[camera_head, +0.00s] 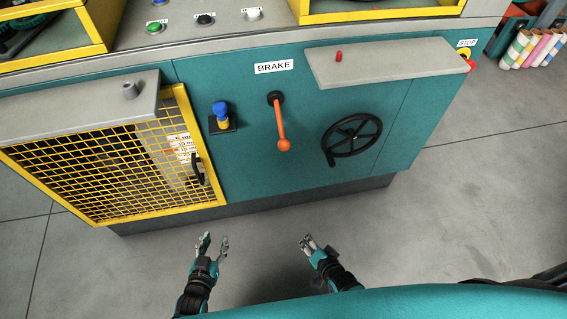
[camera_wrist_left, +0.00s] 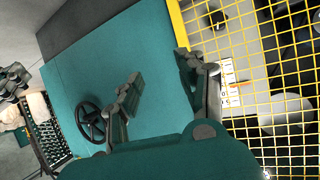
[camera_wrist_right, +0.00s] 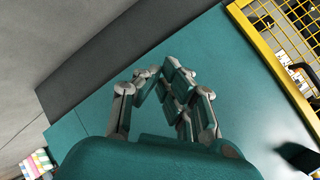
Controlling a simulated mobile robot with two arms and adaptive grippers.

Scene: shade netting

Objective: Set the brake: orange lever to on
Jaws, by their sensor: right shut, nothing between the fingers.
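The orange brake lever (camera_head: 281,128) hangs down from a black pivot on the teal machine front, under the white BRAKE label (camera_head: 274,67). Its round orange knob is at the lower end, tilted slightly to the right. My left gripper (camera_head: 213,240) is open and empty, low in front of the machine; its spread fingers also show in the left wrist view (camera_wrist_left: 162,72). My right gripper (camera_head: 306,240) is shut and empty, below and apart from the lever; its closed fingers show in the right wrist view (camera_wrist_right: 160,78). The lever is not seen in either wrist view.
A black handwheel (camera_head: 351,136) is right of the lever, and a blue knob (camera_head: 221,112) is left. A yellow mesh door (camera_head: 100,170) and grey ledges (camera_head: 385,65) project from the front. An emergency stop (camera_head: 467,62) is at the right corner. The floor before the machine is clear.

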